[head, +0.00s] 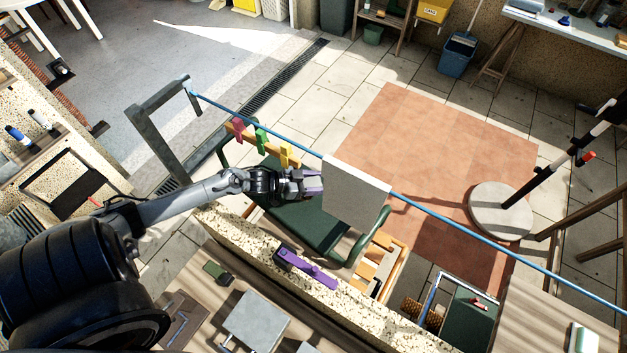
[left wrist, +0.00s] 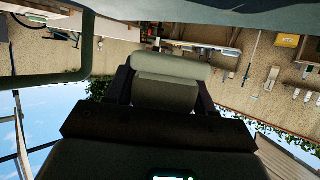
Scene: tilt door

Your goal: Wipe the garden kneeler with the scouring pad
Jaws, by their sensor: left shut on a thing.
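The garden kneeler (head: 297,210) has a dark green pad and curved green tube handles. It stands behind the speckled wall in the head view. My left gripper (head: 314,184) reaches in from the left over the kneeler. In the left wrist view, my left gripper (left wrist: 165,100) is shut on a pale, rounded block (left wrist: 168,72), apparently the scouring pad. That block is hard to make out in the head view. A green tube (left wrist: 60,74) crosses the left of the wrist view. I cannot tell whether the held block touches the kneeler. My right gripper is not in view.
A blue line (head: 450,222) runs across, with a pale square sheet (head: 358,196) hanging beside my fingertips and several coloured pegs (head: 262,139) to the left. The speckled wall (head: 348,304) bears a purple tool (head: 305,268). A wooden crate (head: 382,262) stands right of the kneeler.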

